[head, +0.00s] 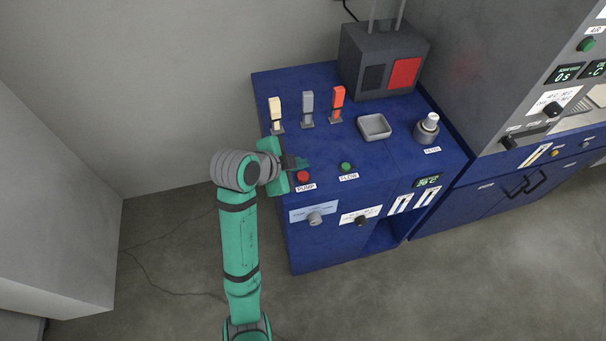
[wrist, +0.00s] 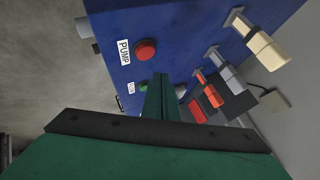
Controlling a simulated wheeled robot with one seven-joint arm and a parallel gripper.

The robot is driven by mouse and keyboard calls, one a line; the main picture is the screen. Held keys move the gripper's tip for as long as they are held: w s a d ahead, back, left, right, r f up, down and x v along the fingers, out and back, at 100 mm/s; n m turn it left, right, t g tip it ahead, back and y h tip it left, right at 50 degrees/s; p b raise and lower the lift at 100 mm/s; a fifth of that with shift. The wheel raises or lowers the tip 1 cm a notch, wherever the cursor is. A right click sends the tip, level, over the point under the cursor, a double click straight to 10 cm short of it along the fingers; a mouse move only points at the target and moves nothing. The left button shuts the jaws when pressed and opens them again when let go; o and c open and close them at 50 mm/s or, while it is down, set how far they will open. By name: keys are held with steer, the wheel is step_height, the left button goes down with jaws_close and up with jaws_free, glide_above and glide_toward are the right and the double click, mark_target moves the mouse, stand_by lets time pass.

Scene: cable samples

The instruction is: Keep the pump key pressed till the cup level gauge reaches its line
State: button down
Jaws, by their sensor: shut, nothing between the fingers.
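The red pump key (head: 303,176) sits on the blue cabinet top above its PUMP label; it also shows in the wrist view (wrist: 146,49), fully uncovered. My gripper (head: 301,162) is shut and empty, just behind the key in the head view. In the wrist view its fingertips (wrist: 160,76) lie apart from the key in the picture; their height above the top is unclear.
A green FLOW button (head: 346,167) is right of the key. Cream (head: 276,113), grey (head: 308,107) and red (head: 338,102) levers stand behind my gripper. A grey tray (head: 374,127) and a holder with a white-topped cylinder (head: 427,129) are further right. Knobs project from the front.

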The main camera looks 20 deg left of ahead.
steer(key=shift+r, duration=1.3)
steer(key=shift+w, duration=0.1)
stand_by(0.8)
stand_by(1.4)
